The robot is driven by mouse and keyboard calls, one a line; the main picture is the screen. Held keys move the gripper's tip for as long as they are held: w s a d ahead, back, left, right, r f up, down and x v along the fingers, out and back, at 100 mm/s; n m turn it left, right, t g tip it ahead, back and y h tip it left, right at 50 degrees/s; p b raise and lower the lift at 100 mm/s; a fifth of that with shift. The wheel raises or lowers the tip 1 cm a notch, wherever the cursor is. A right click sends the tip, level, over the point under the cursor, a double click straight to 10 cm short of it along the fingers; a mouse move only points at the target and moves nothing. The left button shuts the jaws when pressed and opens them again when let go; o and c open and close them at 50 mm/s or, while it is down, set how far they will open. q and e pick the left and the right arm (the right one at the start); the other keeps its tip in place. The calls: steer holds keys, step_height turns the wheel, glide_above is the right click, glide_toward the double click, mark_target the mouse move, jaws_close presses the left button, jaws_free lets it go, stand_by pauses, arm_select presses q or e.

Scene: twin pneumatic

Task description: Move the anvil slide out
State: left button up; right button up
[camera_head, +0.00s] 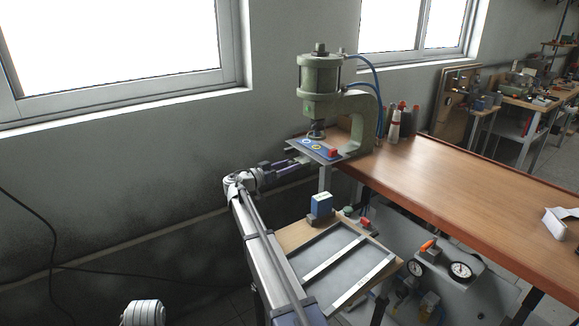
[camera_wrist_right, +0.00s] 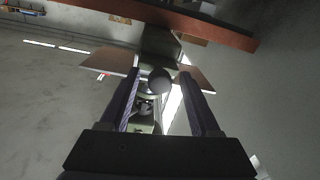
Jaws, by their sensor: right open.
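The green pneumatic press (camera_head: 321,78) stands at the left end of the wooden bench. Its base plate (camera_head: 318,152) carries a red block and blue and yellow round marks. My right gripper (camera_head: 303,160) is at the plate's left front edge. In the right wrist view, my right gripper (camera_wrist_right: 159,73) is open, with a dark round knob (camera_wrist_right: 160,82) between its two fingers. A gap shows on both sides of the knob, and I cannot tell its depth. The knob appears to be on the anvil slide, which I cannot make out clearly. My left gripper is out of view.
A shelf with a grey tray (camera_head: 311,273) and a blue-and-white box (camera_head: 322,204) lies below the bench (camera_head: 460,195). Gauges (camera_head: 460,270) sit lower right. Free space lies left of the press, before the wall.

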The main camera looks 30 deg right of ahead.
steer(key=shift+d, duration=0.2)
jaws_close()
stand_by(0.5)
steer(key=shift+a, duration=0.1)
stand_by(0.8)
